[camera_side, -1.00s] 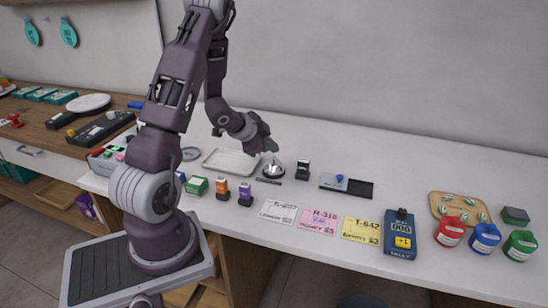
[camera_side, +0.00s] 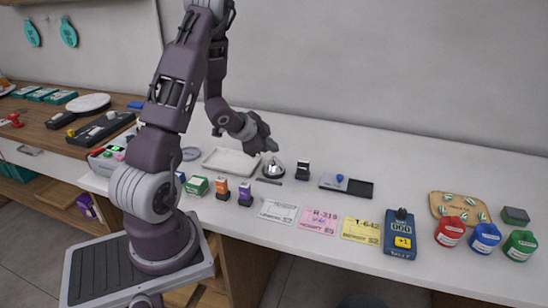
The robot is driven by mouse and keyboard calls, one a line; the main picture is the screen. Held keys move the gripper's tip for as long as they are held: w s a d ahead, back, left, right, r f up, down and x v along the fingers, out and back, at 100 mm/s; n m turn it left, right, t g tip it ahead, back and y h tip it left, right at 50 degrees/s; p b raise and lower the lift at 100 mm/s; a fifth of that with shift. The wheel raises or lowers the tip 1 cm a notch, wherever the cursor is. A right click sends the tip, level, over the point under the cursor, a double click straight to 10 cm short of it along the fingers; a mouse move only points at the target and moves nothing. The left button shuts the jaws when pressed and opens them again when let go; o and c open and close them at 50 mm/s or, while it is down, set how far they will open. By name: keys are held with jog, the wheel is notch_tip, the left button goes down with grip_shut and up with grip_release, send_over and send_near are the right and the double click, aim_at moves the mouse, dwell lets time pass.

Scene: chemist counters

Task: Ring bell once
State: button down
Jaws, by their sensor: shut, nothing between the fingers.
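The bell (camera_side: 273,168) is a small silver dome on a dark base, standing on the white counter near the middle of the picture. My gripper (camera_side: 270,150) is shut and empty. It appears just above the bell's top, pointing down toward it. From this angle I cannot tell whether the fingertips touch the bell.
A white tray (camera_side: 229,163) lies left of the bell, and a black stamp (camera_side: 302,170) stands to its right. Small boxes (camera_side: 245,193) and coloured cards (camera_side: 318,221) lie in front. A blue counter device (camera_side: 400,235) and coloured jars (camera_side: 485,239) stand farther right. The counter behind is clear.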

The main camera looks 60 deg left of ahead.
jog(key=shift+f, duration=0.1)
dwell(0.5)
jog(key=shift+f, duration=0.3)
jog(key=shift+f, duration=0.45)
dwell(0.6)
jog(key=shift+r, duration=0.85)
jog(key=shift+r, duration=2.55)
